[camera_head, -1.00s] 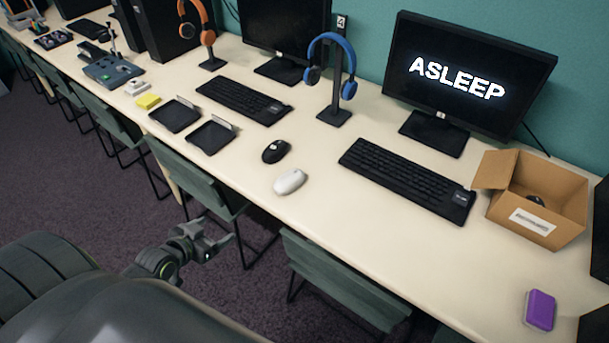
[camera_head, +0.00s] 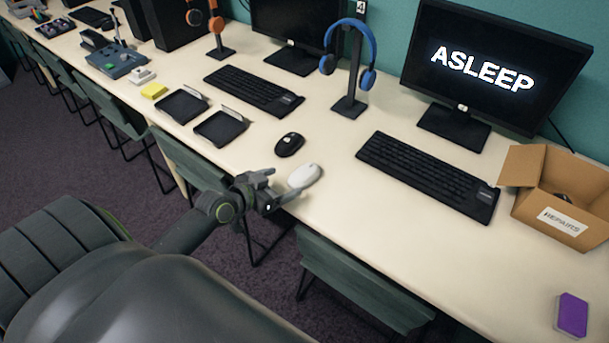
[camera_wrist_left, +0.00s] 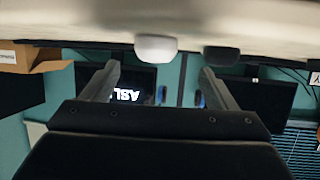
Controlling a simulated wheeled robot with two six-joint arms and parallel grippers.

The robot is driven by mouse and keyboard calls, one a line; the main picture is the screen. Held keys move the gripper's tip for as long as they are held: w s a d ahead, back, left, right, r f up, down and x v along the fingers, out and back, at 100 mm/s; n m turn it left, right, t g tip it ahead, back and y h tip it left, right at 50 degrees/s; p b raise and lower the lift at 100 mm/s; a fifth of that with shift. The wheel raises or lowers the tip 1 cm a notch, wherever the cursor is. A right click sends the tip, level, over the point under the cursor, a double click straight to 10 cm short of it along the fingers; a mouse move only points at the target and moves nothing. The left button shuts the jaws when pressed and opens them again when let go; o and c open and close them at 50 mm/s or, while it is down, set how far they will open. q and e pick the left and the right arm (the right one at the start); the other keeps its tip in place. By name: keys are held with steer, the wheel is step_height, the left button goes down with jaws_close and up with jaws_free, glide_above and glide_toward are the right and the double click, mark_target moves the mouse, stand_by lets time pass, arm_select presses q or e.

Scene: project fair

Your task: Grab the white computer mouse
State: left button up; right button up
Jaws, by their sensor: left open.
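The white computer mouse (camera_head: 305,175) lies on the cream table near its front edge. It also shows in the left wrist view (camera_wrist_left: 156,47), where the picture is upside down, ahead of the fingers and nearer the left finger. My left gripper (camera_head: 277,188) is open and empty at the table's front edge, just to the left of the white mouse. In the head view its fingertips look close to the mouse; I cannot tell whether they touch. A black mouse (camera_head: 289,144) lies just behind the white one. My right gripper is not in view.
A black keyboard (camera_head: 428,176) lies right of the mice, and an open cardboard box (camera_head: 566,221) labelled REPAIRS stands farther right. Two black trays (camera_head: 220,128) lie to the left. Chairs (camera_head: 360,285) stand along the front edge. Table front right is clear except a purple block (camera_head: 573,314).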

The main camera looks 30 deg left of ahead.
mark_target(295, 178)
arm_select(q)
steer(key=x, duration=0.7)
steer(key=shift+w+d, duration=0.15)
steer(key=shift+d, duration=0.2)
steer(key=c, duration=1.1)
